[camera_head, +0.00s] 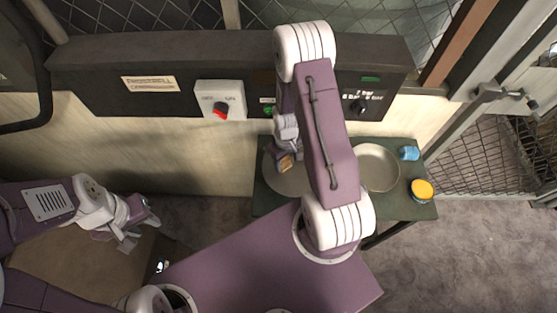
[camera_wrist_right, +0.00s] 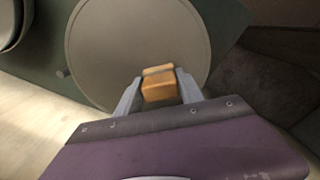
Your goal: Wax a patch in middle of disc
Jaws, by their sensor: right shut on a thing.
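The flat round disc (camera_head: 290,184) lies on the green table, partly hidden behind my right arm in the head view. It also shows in the right wrist view (camera_wrist_right: 135,40). My right gripper (camera_wrist_right: 158,80) is shut on a small orange-brown wax block (camera_wrist_right: 159,88), which is over the near part of the disc. I cannot tell whether the block touches the disc. The block also shows in the head view (camera_head: 285,162). My left gripper (camera_head: 138,224) is off to the left, away from the table; whether it is open is unclear.
The green table (camera_head: 400,206) also holds a shallow bowl (camera_head: 377,168), a blue item (camera_head: 409,153) and a yellow-topped tin (camera_head: 422,190). A dark control panel (camera_head: 170,75) with a red switch (camera_head: 220,110) stands behind. A cardboard-coloured box (camera_head: 75,262) is below my left arm.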

